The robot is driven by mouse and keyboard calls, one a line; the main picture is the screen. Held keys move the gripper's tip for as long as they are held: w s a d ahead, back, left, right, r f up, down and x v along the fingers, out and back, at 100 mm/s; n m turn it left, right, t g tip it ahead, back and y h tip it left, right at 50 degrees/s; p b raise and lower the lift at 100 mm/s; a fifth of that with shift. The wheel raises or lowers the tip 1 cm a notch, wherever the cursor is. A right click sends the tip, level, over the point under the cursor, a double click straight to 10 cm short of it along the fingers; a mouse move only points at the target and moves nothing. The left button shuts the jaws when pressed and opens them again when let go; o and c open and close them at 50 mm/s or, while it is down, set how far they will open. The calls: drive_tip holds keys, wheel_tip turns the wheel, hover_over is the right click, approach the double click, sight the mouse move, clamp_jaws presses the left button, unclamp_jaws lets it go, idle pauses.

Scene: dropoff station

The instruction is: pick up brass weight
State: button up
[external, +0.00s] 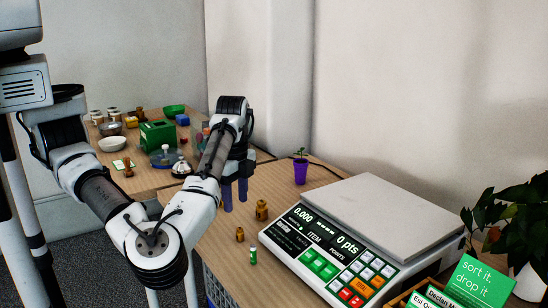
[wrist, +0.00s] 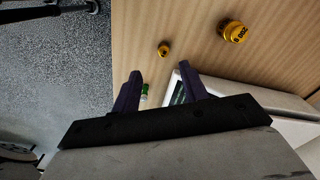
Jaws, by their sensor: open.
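Two brass weights stand on the wooden table. The larger brass weight (external: 262,210) shows in the wrist view (wrist: 233,32) at the upper right, with a marking that looks like 200 g. The smaller brass weight (external: 240,234) shows in the wrist view (wrist: 164,49) just beyond the fingertips. My gripper (external: 235,204) is open and empty, with its purple fingers pointing down behind and left of the larger weight. In the wrist view my gripper (wrist: 160,72) has its fingers spread, with the larger weight off to their right.
A small green-and-white cylinder (external: 253,255) stands in front of the smaller weight. A weighing scale (external: 370,220) fills the table's right side. A purple plant pot (external: 300,172) stands behind. A second table (external: 145,180) at the back left holds bowls, a green box and stamps.

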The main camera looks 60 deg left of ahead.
sight(239, 228)
drive_tip(key=f, duration=0.6)
drive_tip(key=f+b, duration=0.1)
drive_tip(key=f, duration=0.2)
drive_tip(key=shift+w+f, duration=0.25)
clamp_jaws()
